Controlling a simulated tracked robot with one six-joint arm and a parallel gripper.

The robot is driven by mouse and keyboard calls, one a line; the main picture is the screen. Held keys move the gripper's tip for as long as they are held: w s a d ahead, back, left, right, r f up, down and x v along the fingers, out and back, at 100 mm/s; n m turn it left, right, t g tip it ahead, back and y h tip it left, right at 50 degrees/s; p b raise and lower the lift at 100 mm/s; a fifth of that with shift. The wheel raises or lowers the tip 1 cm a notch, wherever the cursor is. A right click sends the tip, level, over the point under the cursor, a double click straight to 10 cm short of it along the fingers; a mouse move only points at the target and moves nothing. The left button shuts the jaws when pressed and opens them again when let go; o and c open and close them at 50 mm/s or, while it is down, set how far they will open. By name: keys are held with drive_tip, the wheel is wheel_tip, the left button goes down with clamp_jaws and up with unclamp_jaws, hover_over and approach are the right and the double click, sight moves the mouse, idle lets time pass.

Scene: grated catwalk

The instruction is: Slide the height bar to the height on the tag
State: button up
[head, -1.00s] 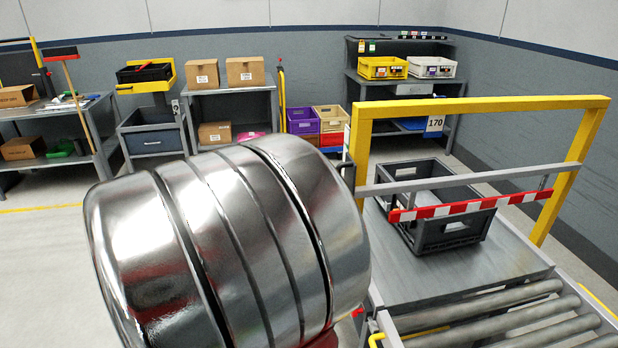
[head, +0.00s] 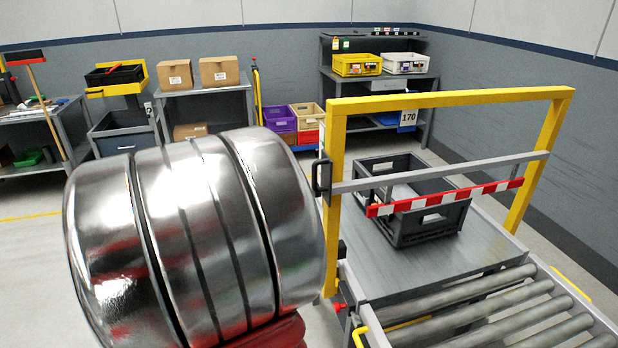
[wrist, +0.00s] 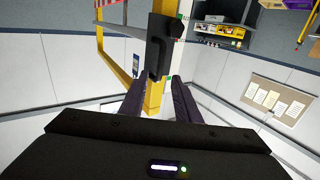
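The grey height bar (head: 440,172) crosses the yellow frame (head: 450,99) between its two posts, a little below the top beam. A red-and-white striped strip (head: 445,197) hangs under it. A black handle (head: 321,178) sits at the bar's left end, by the left post. The tag (head: 408,118) reads 170 and shows just under the top beam. In the wrist view, my gripper (wrist: 158,83) is open, its two dark fingers apart, with the black handle (wrist: 160,45) ahead in line with the gap. Contact cannot be told. My arm hides my gripper in the head view.
A dark crate (head: 410,225) stands on the grey table behind the frame. A roller conveyor (head: 490,310) runs in front at the lower right. Shelves with boxes and bins line the back wall. Open floor lies at the left.

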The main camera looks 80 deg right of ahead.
drive_tip(key=x, duration=0.6)
drive_tip(key=shift+d, duration=0.35)
drive_tip(key=shift+s, duration=0.15)
drive_tip(key=shift+c, duration=0.5)
clamp_jaws()
